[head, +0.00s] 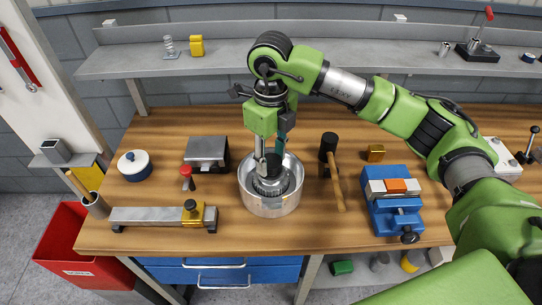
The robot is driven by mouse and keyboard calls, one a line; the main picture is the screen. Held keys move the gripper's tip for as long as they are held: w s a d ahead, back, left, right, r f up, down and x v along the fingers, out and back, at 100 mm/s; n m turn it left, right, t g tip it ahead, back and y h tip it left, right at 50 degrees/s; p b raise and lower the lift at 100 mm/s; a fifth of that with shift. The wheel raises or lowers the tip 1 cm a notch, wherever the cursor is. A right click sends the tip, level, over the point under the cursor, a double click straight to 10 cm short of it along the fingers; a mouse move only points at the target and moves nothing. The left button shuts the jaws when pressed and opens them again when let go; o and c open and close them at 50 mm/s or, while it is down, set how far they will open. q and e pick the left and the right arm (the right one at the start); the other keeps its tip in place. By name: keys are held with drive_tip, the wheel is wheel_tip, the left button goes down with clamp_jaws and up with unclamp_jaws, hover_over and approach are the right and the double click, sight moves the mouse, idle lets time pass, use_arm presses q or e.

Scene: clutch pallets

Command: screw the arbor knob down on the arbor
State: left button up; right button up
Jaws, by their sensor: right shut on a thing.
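My right gripper (268,170) comes down from above into a round, open silver drum (270,208) in the middle of the wooden bench. Its fingers are shut on a dark knob, which I take to be the arbor knob (274,165), at the centre of the drum. Below it lies a dark toothed ring or disc stack (278,187) inside the drum. The arbor is hidden under the knob and fingers, so I cannot tell how the knob sits on it. My left gripper is not in view.
Left of the drum are a grey block (206,150), a red-topped tool (186,176), a gauge bar (150,215) and a white-blue pot (134,164). To the right lie a mallet (338,185) and blue vise (390,205). A shelf (220,62) runs behind.

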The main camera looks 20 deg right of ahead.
drive_tip(key=shift+f+b, duration=0.35)
drive_tip(key=shift+b, duration=0.05)
drive_tip(key=o, duration=1.2)
drive_tip(key=shift+c, duration=0.6)
